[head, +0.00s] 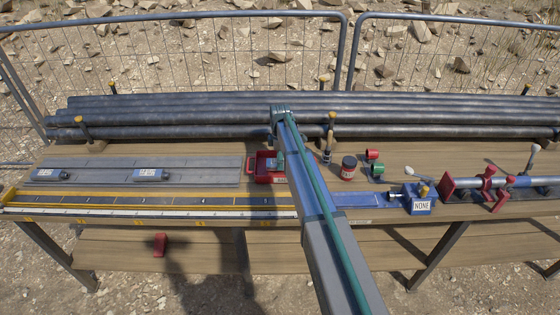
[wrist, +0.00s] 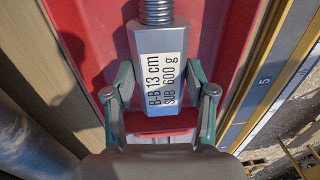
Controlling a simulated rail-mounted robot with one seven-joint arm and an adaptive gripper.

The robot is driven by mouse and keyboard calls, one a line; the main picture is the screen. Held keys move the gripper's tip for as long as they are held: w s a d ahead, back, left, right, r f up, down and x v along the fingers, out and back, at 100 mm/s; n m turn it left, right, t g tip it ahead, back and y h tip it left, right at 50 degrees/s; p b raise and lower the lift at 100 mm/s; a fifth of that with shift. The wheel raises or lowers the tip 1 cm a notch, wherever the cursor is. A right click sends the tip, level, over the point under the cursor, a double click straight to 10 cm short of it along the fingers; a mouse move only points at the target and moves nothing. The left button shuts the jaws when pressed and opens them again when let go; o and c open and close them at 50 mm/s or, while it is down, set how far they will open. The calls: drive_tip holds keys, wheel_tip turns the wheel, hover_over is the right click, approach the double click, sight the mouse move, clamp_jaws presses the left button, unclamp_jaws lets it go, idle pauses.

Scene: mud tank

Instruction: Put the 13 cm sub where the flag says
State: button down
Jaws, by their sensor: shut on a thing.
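The 13 cm sub (wrist: 155,42) is a grey metal piece with a threaded end and a white label reading "B-B 13 cm SUB 600 g". My gripper (wrist: 160,90) is shut on its body, one finger on each side. The sub is over or in a red tray (wrist: 88,25); I cannot tell if it touches the floor. In the head view the red tray (head: 258,177) stands mid-bench, and my arm hides much of the gripper and the sub. A white flag reading "NONE" (head: 422,206) is on a blue block at the right.
Two labelled metal subs (head: 50,174) (head: 150,174) lie on a grey board (head: 215,172). A yellow-edged scale strip (head: 120,198) runs along the front. Pipes (head: 190,115) lie behind.

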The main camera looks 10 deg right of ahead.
drive_tip(key=shift+f, duration=0.1)
idle(0.3)
drive_tip(key=shift+c, duration=1.4)
unclamp_jaws()
drive_tip(key=shift+o, duration=1.4)
drive_tip(key=shift+r+p, duration=1.45)
drive_tip(key=shift+r, duration=2.05)
